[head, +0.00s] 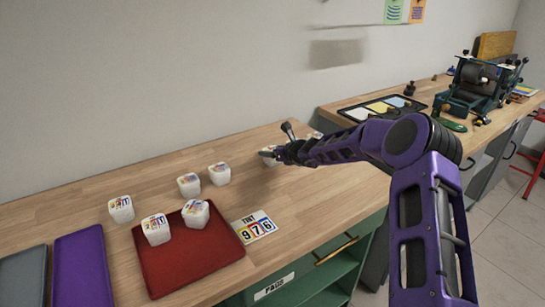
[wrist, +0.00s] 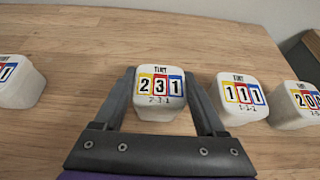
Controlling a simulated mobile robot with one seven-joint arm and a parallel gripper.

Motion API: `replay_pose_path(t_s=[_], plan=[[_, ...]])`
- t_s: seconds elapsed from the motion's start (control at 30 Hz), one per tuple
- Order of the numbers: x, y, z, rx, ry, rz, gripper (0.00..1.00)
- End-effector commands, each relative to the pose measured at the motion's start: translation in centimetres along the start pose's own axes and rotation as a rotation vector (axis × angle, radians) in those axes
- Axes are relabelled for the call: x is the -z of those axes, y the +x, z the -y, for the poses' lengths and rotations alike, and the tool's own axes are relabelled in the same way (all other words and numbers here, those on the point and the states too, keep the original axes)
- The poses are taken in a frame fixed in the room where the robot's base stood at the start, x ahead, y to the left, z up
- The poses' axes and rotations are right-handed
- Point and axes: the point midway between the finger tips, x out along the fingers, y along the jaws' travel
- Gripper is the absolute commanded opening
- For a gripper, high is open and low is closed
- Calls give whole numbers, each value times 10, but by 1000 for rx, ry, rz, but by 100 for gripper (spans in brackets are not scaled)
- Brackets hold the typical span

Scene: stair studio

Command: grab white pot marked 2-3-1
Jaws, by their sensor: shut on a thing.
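The white pot marked 2-3-1 (wrist: 160,92) stands between my gripper's two fingers in the wrist view, its label facing the camera. My gripper (wrist: 160,105) is shut on it, with a finger along each side. In the head view my gripper (head: 270,155) is at the back of the wooden counter, and the arm hides most of the pots there. A white pot marked 1-1-1 (wrist: 240,98) stands just right of the right finger.
Another pot (wrist: 297,106) is further right and one (wrist: 18,83) is at left. Several white pots (head: 189,184) stand on the counter, two of them on a red tray (head: 190,262). A TINT 976 card (head: 254,227) lies beside it. Purple (head: 82,268) and grey trays (head: 24,278) are at left.

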Motion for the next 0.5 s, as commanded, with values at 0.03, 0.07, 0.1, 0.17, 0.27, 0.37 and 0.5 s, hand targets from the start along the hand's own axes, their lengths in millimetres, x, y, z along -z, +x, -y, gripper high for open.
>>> replay_pose_path(t_s=[0.03, 0.07, 0.1, 0.17, 0.27, 0.37, 0.5], plan=[[0, 0, 0, 0, 0, 0, 19], [0, 0, 0, 0, 0, 0, 14], [0, 0, 0, 0, 0, 1, 12], [0, 0, 0, 0, 0, 1, 12], [-1, 0, 0, 0, -1, 1, 12], [-6, -3, 0, 0, -2, 1, 12], [-28, -14, 1, 2, -1, 3, 12]])
